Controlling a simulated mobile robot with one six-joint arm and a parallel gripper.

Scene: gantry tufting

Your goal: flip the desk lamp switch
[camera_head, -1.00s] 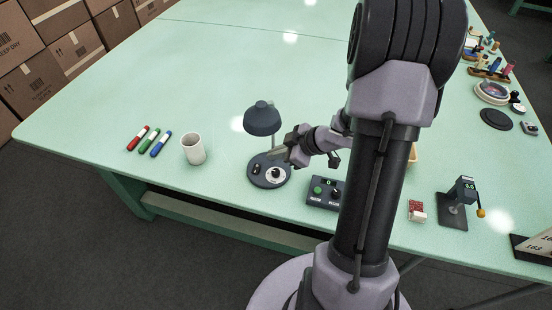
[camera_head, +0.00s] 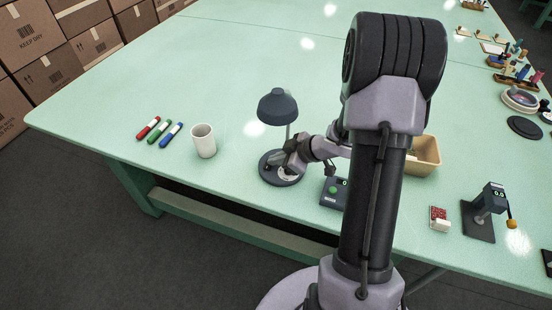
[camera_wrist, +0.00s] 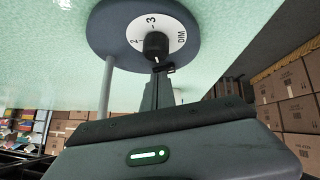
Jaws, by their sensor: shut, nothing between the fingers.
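The desk lamp has a dark blue-grey shade (camera_head: 278,106), a thin stem and a round dark base (camera_head: 266,177) on the green table. In the wrist view the lamp base (camera_wrist: 103,38) carries a white dial plate (camera_wrist: 136,27) marked 2, 3 and DIM, with a black knob (camera_wrist: 156,45) on it. My gripper (camera_head: 281,161) is shut and empty, low over the lamp base and covering part of its top. In the wrist view my gripper (camera_wrist: 163,72) points at the knob; I cannot tell whether it touches.
A tan bin (camera_head: 425,153) is partly behind my arm. Table in front of the cup is clear.

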